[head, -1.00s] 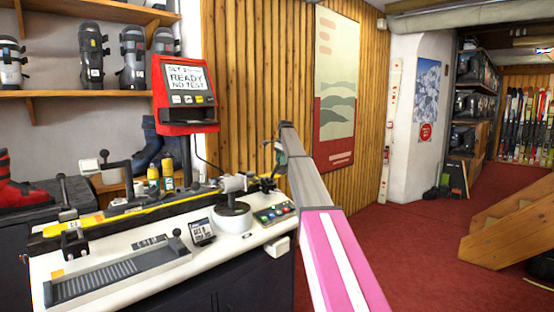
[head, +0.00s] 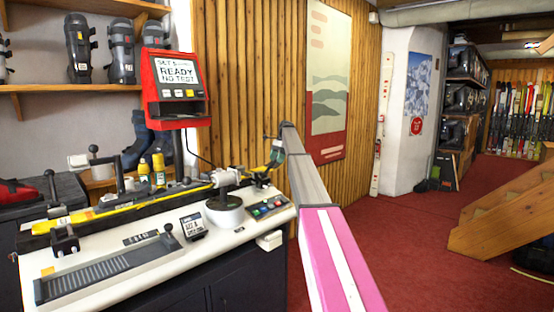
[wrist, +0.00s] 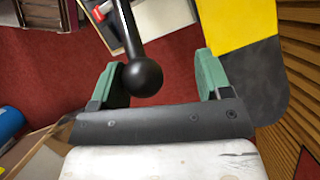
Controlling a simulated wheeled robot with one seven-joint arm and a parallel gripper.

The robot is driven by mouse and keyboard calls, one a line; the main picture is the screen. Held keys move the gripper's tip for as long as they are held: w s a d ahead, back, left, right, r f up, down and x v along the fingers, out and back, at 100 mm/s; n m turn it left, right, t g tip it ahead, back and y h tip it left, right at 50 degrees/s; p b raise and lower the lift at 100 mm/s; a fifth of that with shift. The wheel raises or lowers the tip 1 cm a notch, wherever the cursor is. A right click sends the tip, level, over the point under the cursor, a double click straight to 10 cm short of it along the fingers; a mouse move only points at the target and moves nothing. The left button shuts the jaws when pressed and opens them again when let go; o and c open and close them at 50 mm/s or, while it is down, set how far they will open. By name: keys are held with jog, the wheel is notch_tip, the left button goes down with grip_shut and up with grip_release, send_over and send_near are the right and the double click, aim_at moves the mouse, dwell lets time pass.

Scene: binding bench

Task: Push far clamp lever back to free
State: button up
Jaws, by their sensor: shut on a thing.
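My gripper (head: 275,152) is at the far right end of the bench, small in the head view. In the wrist view its two green pads (wrist: 164,70) stand either side of a black ball knob on a dark rod, the far clamp lever (wrist: 143,76). The knob is nearer the left pad. The gripper is shut on this lever, though the picture leaves a gap by the right pad. The far clamp (head: 260,177) is partly hidden by the gripper in the head view. A yellow ski (head: 120,210) lies along the bench; its dark tip (wrist: 258,78) is right of the pads.
A red display unit (head: 176,88) reading "READY NO TEST" stands behind the bench (head: 100,292). Yellow bottles (head: 158,165) and a nearer clamp (head: 65,238) are on the left. Wood wall is behind; red carpet (head: 420,240) is open at right.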

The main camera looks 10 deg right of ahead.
jog(key=shift+w+a+r, duration=0.1)
jog(key=shift+w+a, duration=0.5)
jog(key=shift+w, duration=0.1)
jog(key=o, duration=1)
jog(key=shift+a, duration=0.1)
jog(key=v, duration=1)
jog(key=shift+s+d, duration=0.2)
jog(key=shift+d, duration=0.15)
jog(key=c, duration=0.3)
jog(key=shift+s+d+r, duration=0.15)
jog(key=shift+r, duration=0.15)
jog(key=shift+c, duration=0.2)
